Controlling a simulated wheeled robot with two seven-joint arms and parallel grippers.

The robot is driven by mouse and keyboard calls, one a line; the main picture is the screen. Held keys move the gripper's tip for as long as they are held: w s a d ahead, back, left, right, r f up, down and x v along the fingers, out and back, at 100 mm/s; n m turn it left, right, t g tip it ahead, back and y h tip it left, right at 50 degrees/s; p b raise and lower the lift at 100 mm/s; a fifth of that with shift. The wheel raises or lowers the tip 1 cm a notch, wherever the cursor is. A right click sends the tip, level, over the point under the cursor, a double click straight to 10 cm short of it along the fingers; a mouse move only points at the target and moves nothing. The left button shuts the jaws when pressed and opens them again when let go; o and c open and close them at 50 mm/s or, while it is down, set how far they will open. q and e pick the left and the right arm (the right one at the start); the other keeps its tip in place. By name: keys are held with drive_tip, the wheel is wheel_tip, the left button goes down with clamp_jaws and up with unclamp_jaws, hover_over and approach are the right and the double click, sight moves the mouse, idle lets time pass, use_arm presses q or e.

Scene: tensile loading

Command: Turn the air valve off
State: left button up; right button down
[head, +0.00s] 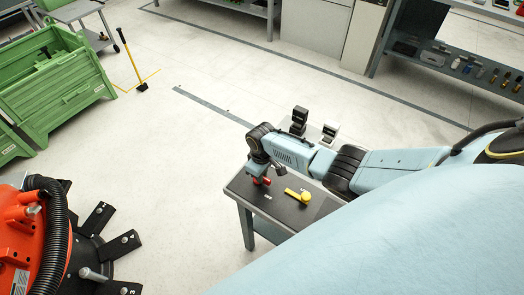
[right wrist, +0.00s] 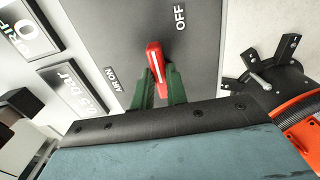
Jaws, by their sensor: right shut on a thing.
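The red air valve handle (right wrist: 155,62) stands out from a dark grey panel (right wrist: 120,30) in the right wrist view. Its visible end lies between the "AIR ON" label (right wrist: 112,80) on the left and the "OFF" label (right wrist: 180,18) at the upper right. My right gripper (right wrist: 158,88) is shut on the handle, with a green finger on each side of it. In the head view the red handle (head: 263,181) shows partly at the small table, under my right gripper (head: 257,174). The valve's base is hidden. My left gripper is not in view.
Black and white boxes (head: 299,120) stand behind. An orange machine (head: 30,235) with black arms is at lower left. Open floor lies between it and the table.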

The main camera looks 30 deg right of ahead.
idle(0.5)
drive_tip(key=c, duration=1.4)
unclamp_jaws()
drive_tip(key=shift+r, duration=0.1)
drive_tip(key=shift+r, duration=0.3)
wheel_tip(320, 180, up, 13)
drive_tip(key=p, duration=0.3)
drive_tip(key=shift+f, duration=0.2)
